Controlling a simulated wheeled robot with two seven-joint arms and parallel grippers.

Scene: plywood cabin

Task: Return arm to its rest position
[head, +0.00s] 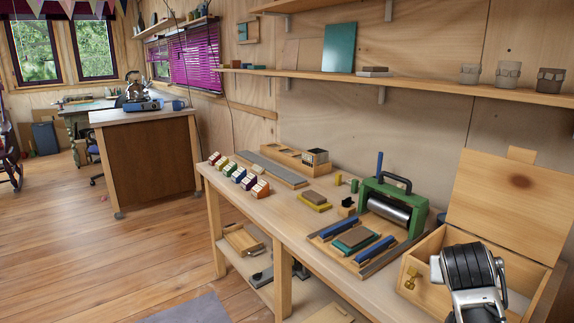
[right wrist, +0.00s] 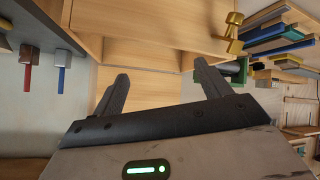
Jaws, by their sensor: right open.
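My right arm (head: 470,280) shows at the lower right of the head view, over the open wooden box (head: 422,285) on the workbench. Its fingertips are hidden in that view. In the right wrist view, my right gripper (right wrist: 160,88) has its two dark fingers spread apart with nothing between them. Pale wooden panels lie beyond the fingers, with a brass latch (right wrist: 232,32) to the upper right. My left gripper is not in view.
A green roller press (head: 392,200) stands left of the box on the workbench (head: 290,225). Several coloured blocks (head: 240,177) line its far left end. The box lid (head: 510,205) stands open behind my arm. A wall shelf (head: 430,84) runs above. Open floor lies left.

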